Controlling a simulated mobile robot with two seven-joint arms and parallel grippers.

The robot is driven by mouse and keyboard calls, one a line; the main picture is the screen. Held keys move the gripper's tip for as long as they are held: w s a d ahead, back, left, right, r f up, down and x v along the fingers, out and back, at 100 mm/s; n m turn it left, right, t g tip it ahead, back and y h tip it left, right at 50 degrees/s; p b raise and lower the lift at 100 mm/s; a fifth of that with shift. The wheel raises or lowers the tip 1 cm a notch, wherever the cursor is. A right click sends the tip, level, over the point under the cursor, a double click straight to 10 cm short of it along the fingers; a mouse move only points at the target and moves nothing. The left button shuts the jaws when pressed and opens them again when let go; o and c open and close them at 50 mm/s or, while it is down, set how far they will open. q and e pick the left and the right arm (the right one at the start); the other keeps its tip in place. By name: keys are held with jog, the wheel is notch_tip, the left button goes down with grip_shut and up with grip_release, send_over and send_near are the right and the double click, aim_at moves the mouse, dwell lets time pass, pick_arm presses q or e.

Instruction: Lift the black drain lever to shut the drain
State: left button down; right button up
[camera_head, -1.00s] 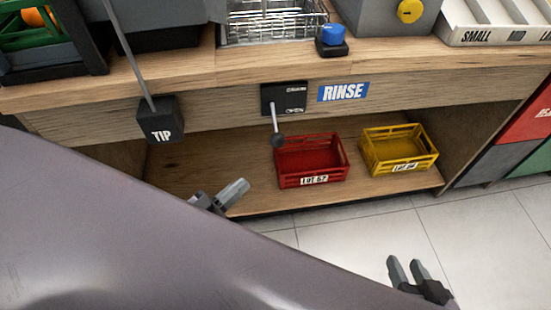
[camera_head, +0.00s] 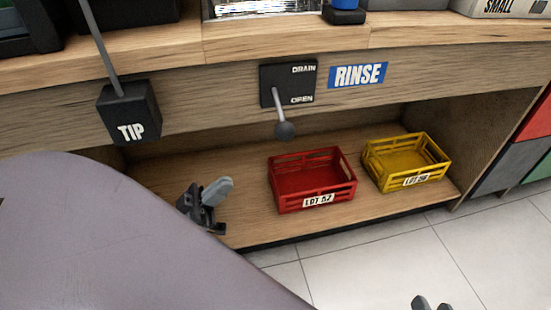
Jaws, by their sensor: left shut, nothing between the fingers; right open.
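The drain lever (camera_head: 282,118) is a short rod with a dark round knob. It hangs downward from a black plate (camera_head: 288,83) marked DRAIN at the top and OPEN at the bottom, on the counter's wooden front. The knob points at or below the OPEN mark. My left gripper (camera_head: 218,190) is shut and empty, below and left of the knob and apart from it, in front of the lower shelf. My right gripper (camera_head: 431,303) is open at the bottom edge, over the floor. Only its fingertips show.
A black TIP block (camera_head: 129,112) hangs from a rod left of the lever. A blue RINSE label (camera_head: 358,75) is to the right. A red crate (camera_head: 312,180) and a yellow crate (camera_head: 407,162) sit on the shelf below. Space directly before the lever is clear.

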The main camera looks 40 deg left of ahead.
aim_at(277, 136)
pick_arm(q)
jog(key=shift+a+f+m+g+h, duration=0.1)
jog(key=shift+a+m+g+h, duration=0.2)
jog(key=shift+m+h, duration=0.1)
pick_arm(e)
jog(key=shift+f, duration=0.1)
pick_arm(q)
jog(key=shift+d, duration=0.1)
jog(key=x, duration=1.4)
pick_arm(e)
jog(key=shift+s+d, duration=0.1)
jog(key=shift+d, duration=0.15)
pick_arm(q)
jog(key=shift+p, duration=0.35)
